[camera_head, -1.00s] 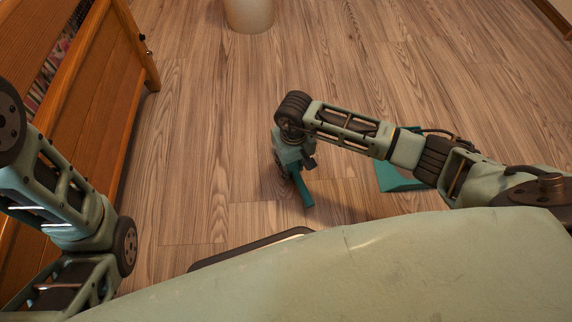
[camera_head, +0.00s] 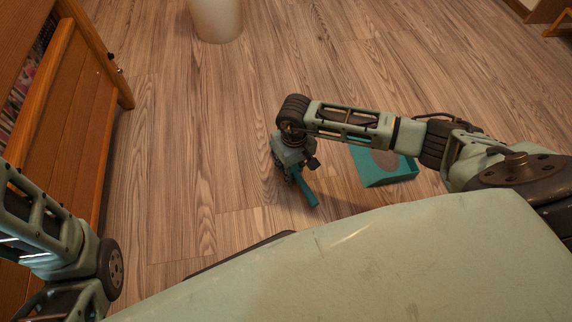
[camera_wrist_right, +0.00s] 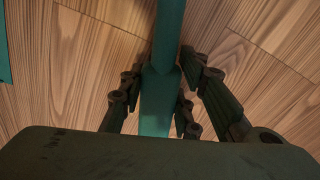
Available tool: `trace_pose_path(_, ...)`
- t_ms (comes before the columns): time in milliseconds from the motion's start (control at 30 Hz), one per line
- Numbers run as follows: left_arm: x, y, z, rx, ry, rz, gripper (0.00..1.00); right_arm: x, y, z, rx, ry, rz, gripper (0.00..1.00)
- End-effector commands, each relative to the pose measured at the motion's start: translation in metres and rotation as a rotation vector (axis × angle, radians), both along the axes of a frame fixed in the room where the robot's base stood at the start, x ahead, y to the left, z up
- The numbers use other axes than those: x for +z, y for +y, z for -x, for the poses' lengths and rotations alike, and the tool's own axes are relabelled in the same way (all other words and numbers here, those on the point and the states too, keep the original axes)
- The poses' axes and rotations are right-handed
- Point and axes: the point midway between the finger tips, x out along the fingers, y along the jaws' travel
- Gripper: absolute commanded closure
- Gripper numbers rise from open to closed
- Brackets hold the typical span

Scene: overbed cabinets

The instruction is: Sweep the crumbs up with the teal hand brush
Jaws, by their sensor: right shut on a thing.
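The teal hand brush (camera_head: 308,192) is in my right gripper (camera_head: 294,168), low over the floor. In the right wrist view the brush (camera_wrist_right: 168,42) runs between the fingers of the right gripper (camera_wrist_right: 168,88), which are shut on it. Its bristles are not clear to see. A teal dustpan-like tray (camera_head: 390,181) lies on the floor to the right of the brush, partly hidden by my right forearm. A brownish patch shows inside it; I cannot tell what it is. I cannot make out any crumbs. My left arm shows at the left edge, its gripper out of view.
A wooden cabinet or bed side (camera_head: 85,130) stands along the left. A pale cylindrical bin (camera_head: 217,20) stands at the top. A dark-edged flat object (camera_head: 240,254) is partly hidden by my body. The wood floor (camera_head: 230,100) between is clear.

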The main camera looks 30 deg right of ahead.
Motion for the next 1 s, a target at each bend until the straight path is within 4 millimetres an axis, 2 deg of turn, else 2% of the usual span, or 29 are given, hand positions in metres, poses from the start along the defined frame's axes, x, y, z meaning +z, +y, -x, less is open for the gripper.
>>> trace_pose_path(400, 0.003, 0.000, 0.000, 0.000, 0.001, 0.000, 0.77, -0.001, -0.027, 0.010, -0.001, 0.009, 0.010, 0.91)
trace_pose_path(1000, 0.006, 0.000, 0.000, 0.000, 0.000, 0.000, 0.77, 0.002, -0.054, 0.016, 0.000, 0.004, 0.004, 0.91)
